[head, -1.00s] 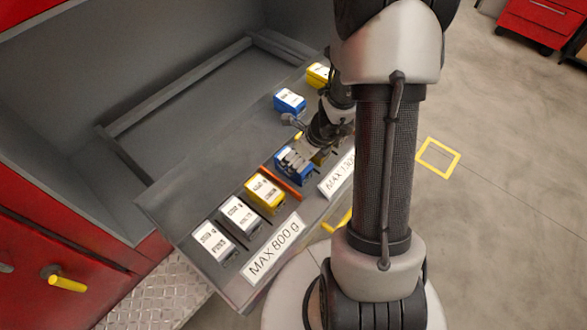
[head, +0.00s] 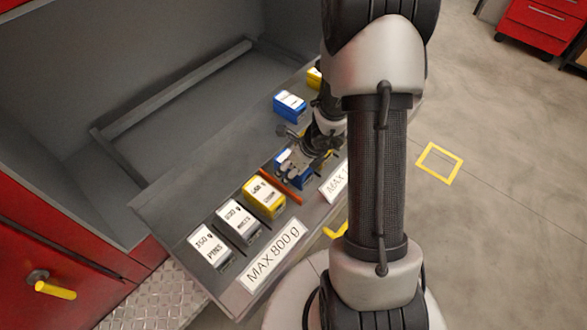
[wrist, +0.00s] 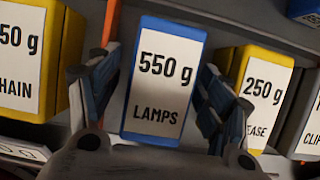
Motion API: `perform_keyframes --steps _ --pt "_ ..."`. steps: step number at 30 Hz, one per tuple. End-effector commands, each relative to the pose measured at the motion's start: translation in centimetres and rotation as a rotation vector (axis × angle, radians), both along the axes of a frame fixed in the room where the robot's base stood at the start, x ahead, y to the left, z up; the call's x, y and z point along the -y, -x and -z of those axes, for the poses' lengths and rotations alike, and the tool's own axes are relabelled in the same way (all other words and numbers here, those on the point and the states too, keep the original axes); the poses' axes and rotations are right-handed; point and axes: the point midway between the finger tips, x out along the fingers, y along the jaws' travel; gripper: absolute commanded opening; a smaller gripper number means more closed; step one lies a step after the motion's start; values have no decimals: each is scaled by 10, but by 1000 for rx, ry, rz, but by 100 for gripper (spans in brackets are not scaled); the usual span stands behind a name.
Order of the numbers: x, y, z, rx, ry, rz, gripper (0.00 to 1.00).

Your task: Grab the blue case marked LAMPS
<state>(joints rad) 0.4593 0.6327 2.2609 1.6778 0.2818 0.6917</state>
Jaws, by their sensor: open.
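The blue case marked 550 g LAMPS (wrist: 165,80) stands in the middle of the wrist view, its white label facing the camera. My gripper (wrist: 157,78) is open, with one finger on each side of the case. A narrow gap seems to show at the right finger; I cannot tell whether the left finger touches. In the head view the blue case (head: 284,172) is partly hidden under my gripper (head: 300,155), which is over it at the shelf's row of cases.
A yellow CHAIN case (wrist: 30,60) is close on the left, beyond an orange divider (wrist: 111,22). A yellow 250 g case (wrist: 262,85) is close on the right. Another blue case (head: 290,106) stands farther back.

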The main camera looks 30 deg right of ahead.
Motion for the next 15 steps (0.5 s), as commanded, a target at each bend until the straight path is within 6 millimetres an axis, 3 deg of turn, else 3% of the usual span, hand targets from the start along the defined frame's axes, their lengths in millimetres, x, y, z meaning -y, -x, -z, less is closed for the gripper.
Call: perform_keyframes --steps 15 --pt "0 0 3 0 0 0 72"
